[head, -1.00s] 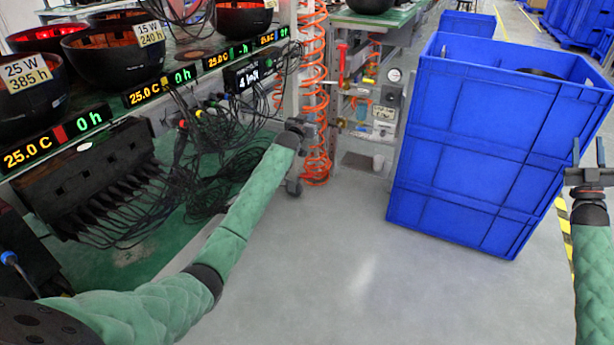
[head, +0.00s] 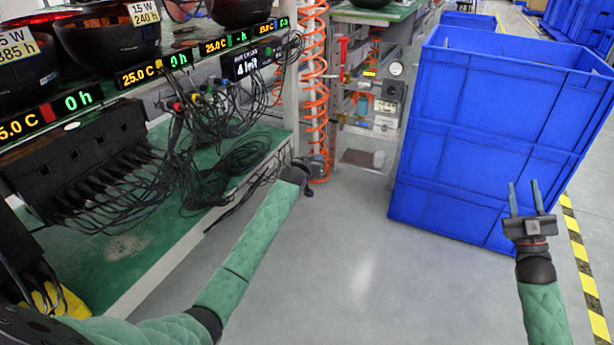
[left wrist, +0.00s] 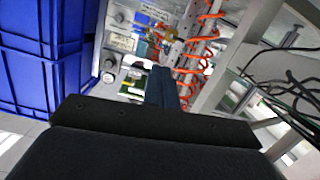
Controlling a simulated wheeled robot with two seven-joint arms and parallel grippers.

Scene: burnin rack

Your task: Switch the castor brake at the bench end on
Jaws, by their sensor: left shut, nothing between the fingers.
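The bench (head: 180,262) with the green lower shelf stands at the left in the head view, and its end post (head: 290,110) is near the middle. My left gripper (head: 320,166) is low at the foot of this bench end, close to the orange coiled hose. In the left wrist view its dark fingers (left wrist: 161,88) are together and empty. I cannot make out the castor or its brake clearly; my left wrist and gripper cover that spot in the head view. My right gripper (head: 524,184) is open and empty in front of the blue crates.
Stacked blue crates (head: 480,150) stand to the right. The orange coiled hose (head: 314,90) hangs beside the post. Black cables (head: 215,180) trail over the shelf. A panel with gauges (head: 385,100) stands behind. The grey floor between bench and crates is clear.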

